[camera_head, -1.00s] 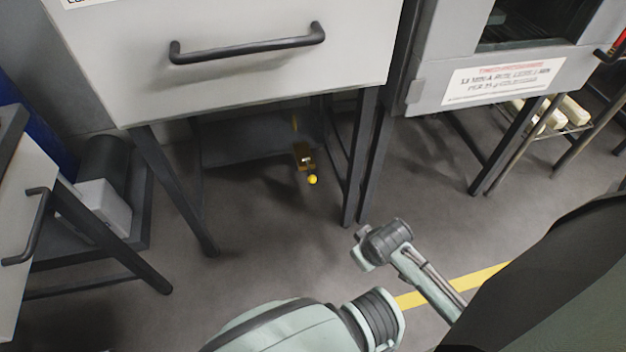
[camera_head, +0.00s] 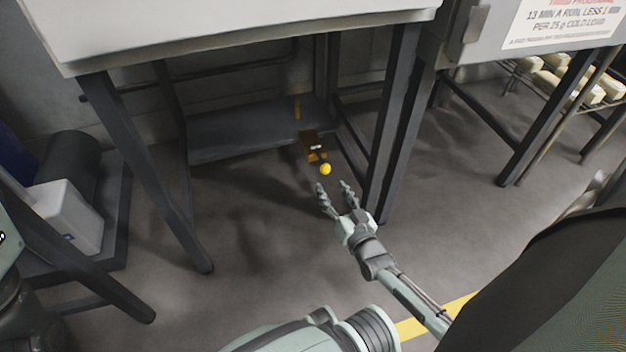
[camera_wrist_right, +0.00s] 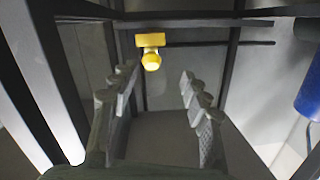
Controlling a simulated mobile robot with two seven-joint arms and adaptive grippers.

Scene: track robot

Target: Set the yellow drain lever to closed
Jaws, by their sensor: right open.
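The yellow drain lever shows in the head view as a yellow ball knob (camera_head: 325,169) at the near end of a brass-coloured body (camera_head: 312,145), low under the grey cabinet. In the right wrist view the yellow lever (camera_wrist_right: 151,41) appears as a bar with a round knob, ahead of the fingers and near the top. My right gripper (camera_head: 336,187) is open and empty, just short of the knob and apart from it. Its two fingers also show in the right wrist view (camera_wrist_right: 158,82), spread wide. My left gripper is not in view.
Dark legs of the stand (camera_head: 396,125) rise close to the right of my right gripper. Another leg (camera_head: 172,170) stands to the left. A low dark shelf (camera_head: 235,133) lies behind the lever. A white box (camera_head: 68,218) sits at the far left. The floor between the legs is clear.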

